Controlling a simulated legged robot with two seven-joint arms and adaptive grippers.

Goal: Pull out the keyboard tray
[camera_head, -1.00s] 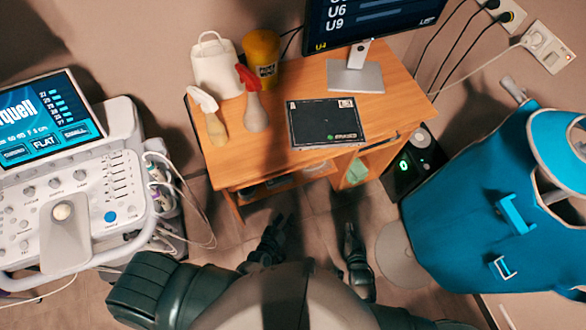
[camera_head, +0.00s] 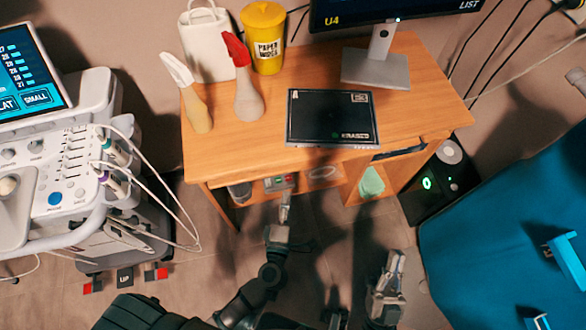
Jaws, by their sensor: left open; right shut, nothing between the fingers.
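The wooden desk (camera_head: 410,108) stands ahead. Below its top, the wooden keyboard tray (camera_head: 318,184) shows as a narrow strip, with most of it hidden under the desktop. My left gripper (camera_head: 285,200) is open, low in front of the tray, with its fingers pointing at the tray's front edge; I cannot tell whether it touches. My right gripper (camera_head: 393,264) is shut and empty, lower and to the right, in front of the desk and apart from it.
On the desk are a black pad (camera_head: 332,117), two spray bottles (camera_head: 246,97), a yellow bin (camera_head: 264,40) and a monitor stand (camera_head: 376,68). An ultrasound machine (camera_head: 60,160) with hanging cables stands left. A black computer case (camera_head: 437,186) and a blue chair-like item (camera_head: 500,225) are right.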

